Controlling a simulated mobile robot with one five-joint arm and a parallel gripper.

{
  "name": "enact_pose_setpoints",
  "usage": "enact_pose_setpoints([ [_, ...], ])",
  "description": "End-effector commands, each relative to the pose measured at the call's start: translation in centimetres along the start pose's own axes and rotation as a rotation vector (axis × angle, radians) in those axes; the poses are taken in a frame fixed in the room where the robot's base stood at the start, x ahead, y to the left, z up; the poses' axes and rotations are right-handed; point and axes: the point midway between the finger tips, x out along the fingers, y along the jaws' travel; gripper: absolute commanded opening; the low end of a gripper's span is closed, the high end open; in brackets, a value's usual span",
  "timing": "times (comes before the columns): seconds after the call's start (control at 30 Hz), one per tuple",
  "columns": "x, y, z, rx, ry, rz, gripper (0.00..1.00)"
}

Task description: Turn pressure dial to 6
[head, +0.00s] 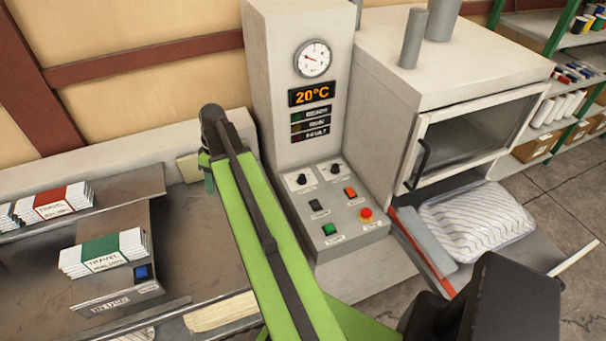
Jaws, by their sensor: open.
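The control panel (330,212) is a grey sloped face at the foot of a tall grey cabinet. Two small black dials sit at its top on white scales: a left dial (301,180) and a right dial (335,169). Their labels and numbers are too small to read, so I cannot tell which is for pressure or where either points. My green arm (255,220) rises left of the panel, apart from both dials in the picture. I cannot make out my gripper's fingers.
The panel also has a black switch (316,204), an orange switch (350,192), a green button (329,229) and a red button (366,213). Above are a round gauge (313,58) and a "20°C" display (311,93). A chamber (470,130) stands right, a bench (190,235) left.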

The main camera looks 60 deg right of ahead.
Motion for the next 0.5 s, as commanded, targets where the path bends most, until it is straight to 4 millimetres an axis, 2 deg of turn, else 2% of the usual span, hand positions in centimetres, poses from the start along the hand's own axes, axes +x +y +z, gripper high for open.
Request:
enact_pose_setpoints([
  [0.03,-1.5,5.1,2.8,-0.017,0.032,-0.007,0.49],
  [0.07,-2.3,7.5,4.6,-0.041,0.052,-0.01,0.49],
  [0.1,-3.3,10.6,7.3,-0.073,0.08,-0.011,0.49],
  [0.17,-4.8,14.7,11.6,-0.119,0.121,-0.006,0.49],
  [0.2,-5.7,17.0,14.4,-0.15,0.147,0.002,0.49],
  [0.3,-7.6,21.4,21.0,-0.216,0.201,0.029,0.49],
  [0.4,-8.8,23.8,25.8,-0.265,0.236,0.057,0.49],
  [0.5,-9.4,24.9,28.4,-0.292,0.252,0.074,0.49],
])
